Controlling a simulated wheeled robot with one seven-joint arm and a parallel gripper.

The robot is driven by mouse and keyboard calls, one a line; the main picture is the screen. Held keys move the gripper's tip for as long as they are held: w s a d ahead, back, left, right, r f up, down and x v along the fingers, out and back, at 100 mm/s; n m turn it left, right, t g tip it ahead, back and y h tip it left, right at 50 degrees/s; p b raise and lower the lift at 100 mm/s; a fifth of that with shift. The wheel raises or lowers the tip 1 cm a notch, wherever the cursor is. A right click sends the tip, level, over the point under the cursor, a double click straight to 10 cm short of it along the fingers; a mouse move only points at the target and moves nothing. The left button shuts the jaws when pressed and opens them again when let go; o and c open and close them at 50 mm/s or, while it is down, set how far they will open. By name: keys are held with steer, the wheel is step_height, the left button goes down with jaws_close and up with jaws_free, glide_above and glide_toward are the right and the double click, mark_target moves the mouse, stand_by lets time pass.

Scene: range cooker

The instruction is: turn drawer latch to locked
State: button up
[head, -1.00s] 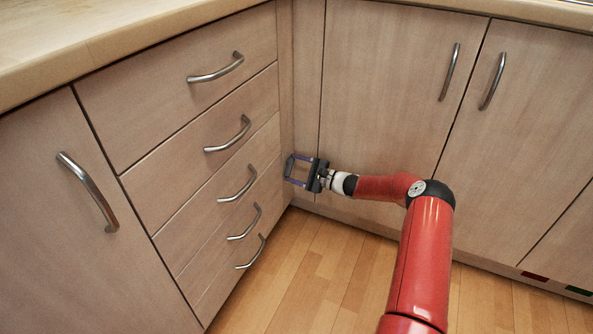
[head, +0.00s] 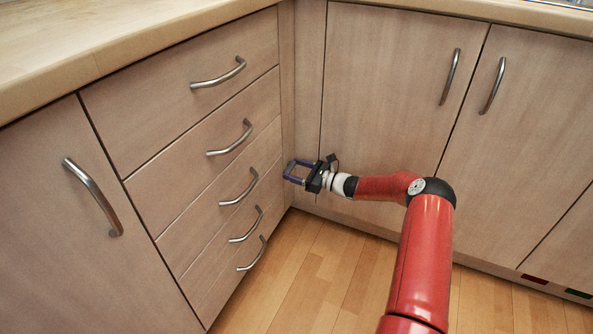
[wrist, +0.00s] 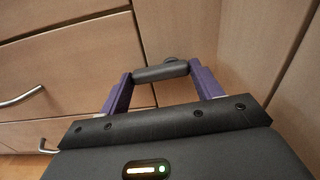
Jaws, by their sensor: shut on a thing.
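My gripper (head: 289,168) is at the right end of the drawer stack, low in the cabinet corner, with its fingers pointing left at the drawer fronts. In the wrist view its two purple fingers are shut on a dark grey bar, the drawer latch (wrist: 160,73). The bar lies across between the fingertips, slightly tilted, with a small round part showing behind it. The latch is too small to make out in the head view. Which drawer it sits on and its exact angle are hard to tell.
The drawers have curved metal handles (head: 240,186) left of my gripper; one also shows in the wrist view (wrist: 22,97). A cabinet door (head: 380,90) stands close on the right. The wooden floor (head: 310,275) is clear. A countertop (head: 110,35) overhangs above.

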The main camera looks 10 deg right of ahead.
steer(key=shift+m, duration=0.4)
steer(key=o, duration=1)
steer(key=shift+d, duration=0.1)
steer(key=v, duration=0.7)
steer(key=shift+s+d+p, duration=0.25)
steer(key=shift+p, duration=0.05)
